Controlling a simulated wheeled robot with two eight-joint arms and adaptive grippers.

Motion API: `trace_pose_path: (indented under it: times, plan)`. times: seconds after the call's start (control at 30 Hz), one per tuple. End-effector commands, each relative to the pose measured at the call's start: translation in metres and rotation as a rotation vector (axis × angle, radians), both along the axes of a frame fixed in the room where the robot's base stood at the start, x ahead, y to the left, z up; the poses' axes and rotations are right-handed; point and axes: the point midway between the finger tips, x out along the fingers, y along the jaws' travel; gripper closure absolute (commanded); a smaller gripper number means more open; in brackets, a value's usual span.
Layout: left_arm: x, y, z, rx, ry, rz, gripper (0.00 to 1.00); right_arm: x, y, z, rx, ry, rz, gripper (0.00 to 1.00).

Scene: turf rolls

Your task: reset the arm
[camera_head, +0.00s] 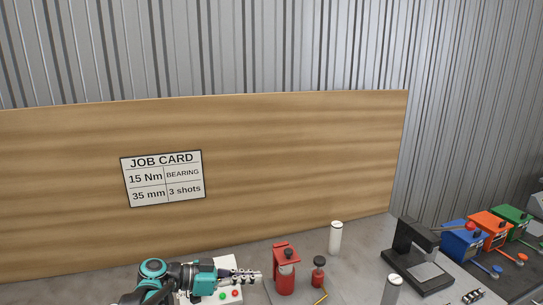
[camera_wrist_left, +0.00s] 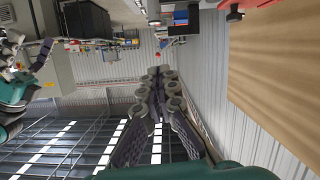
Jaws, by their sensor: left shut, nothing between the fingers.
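My left arm comes in at the bottom of the head view, teal and black. Its gripper (camera_head: 250,275) points to the right, above the bench and in front of a white box with red and green buttons (camera_head: 231,294). The same gripper shows in the left wrist view (camera_wrist_left: 160,78). Its dark fingers lie together, shut, with nothing between them.
Farther right are a black press (camera_head: 420,262) and blue (camera_head: 463,242), orange (camera_head: 490,229) and green boxes (camera_head: 512,218). A wooden board (camera_head: 290,160) with a job card (camera_head: 162,178) stands behind.

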Motion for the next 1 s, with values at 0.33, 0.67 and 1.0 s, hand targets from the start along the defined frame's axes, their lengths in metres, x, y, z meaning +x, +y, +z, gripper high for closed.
trace_pose_path:
  times: [0.33, 0.67, 1.0]
  plan:
    - [-0.026, -0.004, -0.019, 0.105, 0.158, 0.092, 1.0, 0.0, 0.0, -0.011, 0.0, 0.0, 0.0, 0.0]
    - [-0.083, 0.008, -0.061, 0.289, 0.391, 0.32, 1.0, 0.0, 0.0, -0.03, 0.0, 0.0, 0.0, 0.0]
    - [-0.184, 0.077, -0.137, 0.505, 0.554, 0.857, 1.0, 0.0, 0.0, -0.063, 0.0, 0.0, 0.0, 0.0]
